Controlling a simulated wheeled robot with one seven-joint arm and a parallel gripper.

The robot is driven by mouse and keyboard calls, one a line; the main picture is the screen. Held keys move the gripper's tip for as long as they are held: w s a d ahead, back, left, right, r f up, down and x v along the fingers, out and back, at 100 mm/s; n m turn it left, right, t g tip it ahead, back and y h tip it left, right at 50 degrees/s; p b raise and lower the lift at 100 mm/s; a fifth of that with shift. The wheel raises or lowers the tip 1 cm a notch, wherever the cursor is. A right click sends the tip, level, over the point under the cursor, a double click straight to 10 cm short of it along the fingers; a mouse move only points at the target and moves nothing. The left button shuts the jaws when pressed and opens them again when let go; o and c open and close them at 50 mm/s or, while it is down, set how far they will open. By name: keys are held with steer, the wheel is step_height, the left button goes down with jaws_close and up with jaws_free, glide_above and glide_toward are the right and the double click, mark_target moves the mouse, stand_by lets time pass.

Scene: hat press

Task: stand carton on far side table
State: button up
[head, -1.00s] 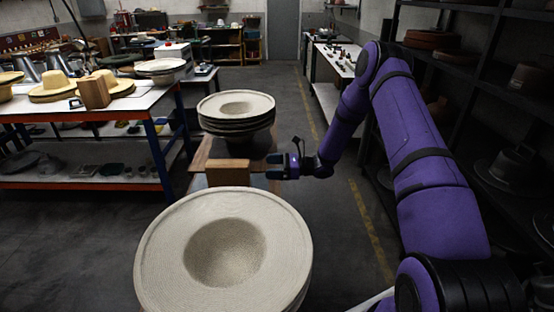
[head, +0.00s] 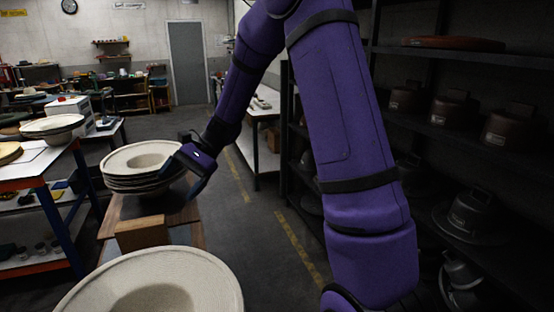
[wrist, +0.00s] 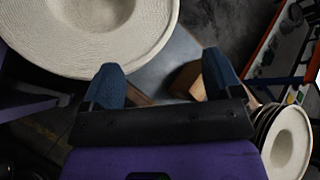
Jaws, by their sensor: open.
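A plain brown box (head: 142,233), which looks like the carton, sits on the near end of a low wooden table (head: 190,232). It stands between a large pale hat form and a stack of pale hat forms. My gripper (head: 192,172) is above the table, to the upper right of the box and in front of the stack's right edge. In the wrist view my gripper (wrist: 160,82) is open, with two blue fingers apart and nothing held. The box (wrist: 186,80) shows below them, partly hidden by the right finger.
A large pale hat form (head: 160,285) fills the near foreground. The stack of pale forms (head: 140,170) stands behind the box. An orange-and-blue workbench (head: 50,190) is at left, a long side table (head: 266,135) further back, and dark shelves (head: 440,140) at right. The aisle floor is open.

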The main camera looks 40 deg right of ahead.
steer(key=s+d+r+n+t+h, duration=0.2)
steer(key=s+r+n+h, duration=0.1)
steer(key=s, duration=0.6)
steer(key=s+d+r+n+t+h, duration=0.2)
steer(key=s+r+n+h, duration=0.2)
steer(key=s, duration=0.6)
steer(key=s+d+r+n+t+h, duration=0.1)
steer(key=s+r+n+t+h, duration=0.1)
steer(key=s+r, duration=0.5)
steer(key=s+n+h, duration=0.1)
steer(key=s+h, duration=0.1)
steer(key=s, duration=0.1)
steer(key=shift+d+n, duration=0.4)
steer(key=shift+a, duration=0.15)
